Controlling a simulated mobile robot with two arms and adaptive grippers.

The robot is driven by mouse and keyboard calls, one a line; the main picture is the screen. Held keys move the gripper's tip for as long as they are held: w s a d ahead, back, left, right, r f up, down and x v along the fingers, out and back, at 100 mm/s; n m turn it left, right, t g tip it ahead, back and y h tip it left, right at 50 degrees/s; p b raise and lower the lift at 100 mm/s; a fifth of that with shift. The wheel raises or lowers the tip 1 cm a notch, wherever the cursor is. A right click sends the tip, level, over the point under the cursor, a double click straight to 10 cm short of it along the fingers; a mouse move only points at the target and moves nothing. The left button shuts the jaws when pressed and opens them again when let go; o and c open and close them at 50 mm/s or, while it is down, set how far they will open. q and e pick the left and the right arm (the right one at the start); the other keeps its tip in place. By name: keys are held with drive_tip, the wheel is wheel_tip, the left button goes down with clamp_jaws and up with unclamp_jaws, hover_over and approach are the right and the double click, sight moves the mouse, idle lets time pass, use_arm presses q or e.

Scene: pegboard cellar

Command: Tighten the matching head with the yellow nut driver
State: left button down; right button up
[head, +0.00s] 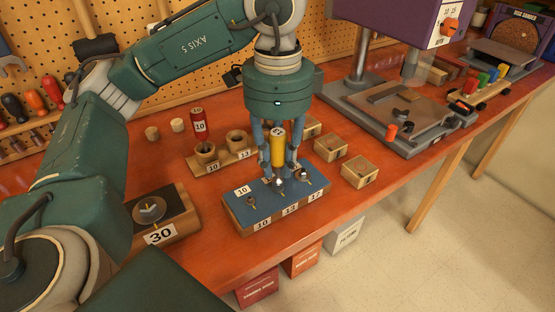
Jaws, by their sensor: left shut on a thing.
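My left gripper (281,165) is shut on the yellow nut driver (278,150), held upright over the blue-topped block (238,206). The number on the driver's cap is too small to read surely. The block's front labels read 10, 13 and 17. A small metal head (250,202) stands at the 10 end. A middle head (279,184) is just below the driver, and another head (303,175) is at the 17 end. I cannot tell whether the driver touches the middle head. My right gripper is not in view.
A wooden rack (223,163) labelled 10 and 13 stands behind, with a red driver (199,126) at its 10 cup. Small wooden boxes (359,172) lie to the right. A block marked 30 (160,234) is at the left. A drill press base (395,115) stands back right.

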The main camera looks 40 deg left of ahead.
sight(277, 132)
use_arm(q)
drive_tip(key=shift+s+f+n, duration=0.1)
drive_tip(key=shift+f+n, duration=0.05)
drive_tip(key=shift+n, duration=0.25)
drive_tip(key=shift+r+p, duration=0.8)
drive_tip(key=shift+p, duration=0.15)
drive_tip(key=shift+r+p, duration=0.75)
drive_tip(key=shift+r, duration=0.1)
drive_tip(key=shift+r+p, duration=2.1)
